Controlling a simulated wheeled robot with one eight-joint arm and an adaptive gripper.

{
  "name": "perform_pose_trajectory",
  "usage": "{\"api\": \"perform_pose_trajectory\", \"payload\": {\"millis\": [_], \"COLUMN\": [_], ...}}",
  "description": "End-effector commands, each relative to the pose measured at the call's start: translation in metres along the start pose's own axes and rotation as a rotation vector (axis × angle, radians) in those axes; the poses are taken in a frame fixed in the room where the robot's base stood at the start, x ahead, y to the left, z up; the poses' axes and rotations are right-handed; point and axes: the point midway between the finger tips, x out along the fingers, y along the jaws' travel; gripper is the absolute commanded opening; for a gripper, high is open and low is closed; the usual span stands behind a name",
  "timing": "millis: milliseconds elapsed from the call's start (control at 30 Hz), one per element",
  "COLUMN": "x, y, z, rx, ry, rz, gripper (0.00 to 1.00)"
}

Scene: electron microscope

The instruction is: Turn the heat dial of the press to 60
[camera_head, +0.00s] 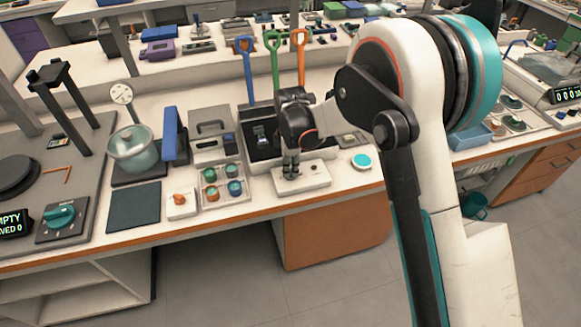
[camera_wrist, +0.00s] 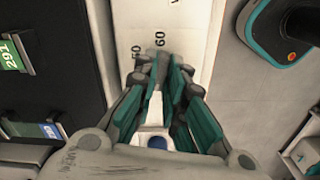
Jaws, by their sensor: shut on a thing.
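The white dial panel (camera_head: 316,178) sits at the front edge of the bench, below a dark tray. In the wrist view the panel (camera_wrist: 187,25) is a pale strip with printed marks "50" and "60" just beyond my fingertips. My gripper (camera_head: 290,174) points down onto the panel. In the wrist view my gripper (camera_wrist: 160,68) is shut on the heat dial, its fingertips close to the 50 and 60 marks. The fingers hide most of the dial, and I cannot read its pointer.
A dark tray (camera_head: 262,152) lies behind the panel. A clear box of small round pieces (camera_head: 222,186) and a small white block with an orange knob (camera_head: 180,204) stand left. A white-and-teal round piece (camera_head: 361,162) lies right. Three coloured handles rise behind.

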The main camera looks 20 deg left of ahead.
Motion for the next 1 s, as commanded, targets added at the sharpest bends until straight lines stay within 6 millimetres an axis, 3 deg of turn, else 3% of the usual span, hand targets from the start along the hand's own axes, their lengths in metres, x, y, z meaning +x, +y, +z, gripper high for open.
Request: {"api": "perform_pose_trajectory", "payload": {"millis": [1000], "x": [-0.0005], "y": [0.0006], "z": [-0.0001], "rx": [0.96], "ry": [0.001], "rz": [0.001], "gripper": [0.0]}}
